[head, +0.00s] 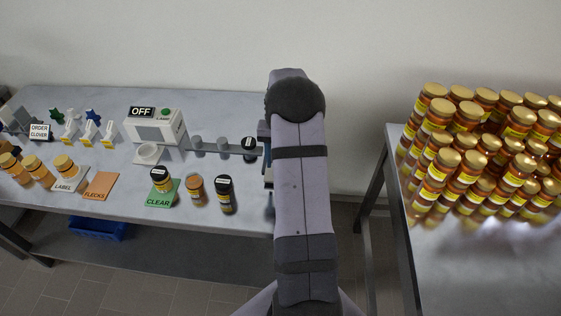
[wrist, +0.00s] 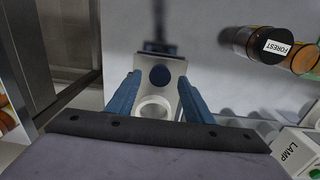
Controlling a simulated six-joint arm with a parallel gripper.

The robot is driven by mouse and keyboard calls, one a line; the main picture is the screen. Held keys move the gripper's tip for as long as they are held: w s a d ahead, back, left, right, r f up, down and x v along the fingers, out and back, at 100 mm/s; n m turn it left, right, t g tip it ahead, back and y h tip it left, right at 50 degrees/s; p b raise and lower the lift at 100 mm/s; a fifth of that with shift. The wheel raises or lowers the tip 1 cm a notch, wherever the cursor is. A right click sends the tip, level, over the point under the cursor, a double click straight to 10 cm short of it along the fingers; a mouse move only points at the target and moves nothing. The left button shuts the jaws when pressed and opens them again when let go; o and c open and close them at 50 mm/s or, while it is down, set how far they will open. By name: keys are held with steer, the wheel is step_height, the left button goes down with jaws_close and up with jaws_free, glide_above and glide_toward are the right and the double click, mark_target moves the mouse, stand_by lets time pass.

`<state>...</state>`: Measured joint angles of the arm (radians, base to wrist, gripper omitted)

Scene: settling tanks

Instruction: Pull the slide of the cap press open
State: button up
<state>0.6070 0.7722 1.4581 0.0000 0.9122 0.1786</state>
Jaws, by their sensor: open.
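In the wrist view, a pale plate with a white ring (wrist: 153,108) and a dark blue disc (wrist: 160,76) lies below my gripper. A dark crosspiece (wrist: 158,48) is at the plate's far end. These look like parts of the cap press and its slide, but I cannot tell how far the slide is out. My gripper (wrist: 158,78) is open, its two blue fingers on either side of the plate. I cannot tell whether they touch it. In the head view my arm hides most of this spot at the table's right end.
A black-capped FOREST jar (wrist: 270,45) stands right of the gripper in the wrist view. A white lamp box (head: 155,127) with an OFF sign stands left in the head view. A green CLEAR mat (head: 160,198) holds a jar. Many stacked jars (head: 470,160) fill the right table.

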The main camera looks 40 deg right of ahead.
steer(key=shift+f, duration=1)
jaws_close()
steer(key=s+a, duration=0.8)
jaws_free()
steer(key=shift+r, duration=0.15)
step_height(320, 180, up, 7)
steer(key=b, duration=0.2)
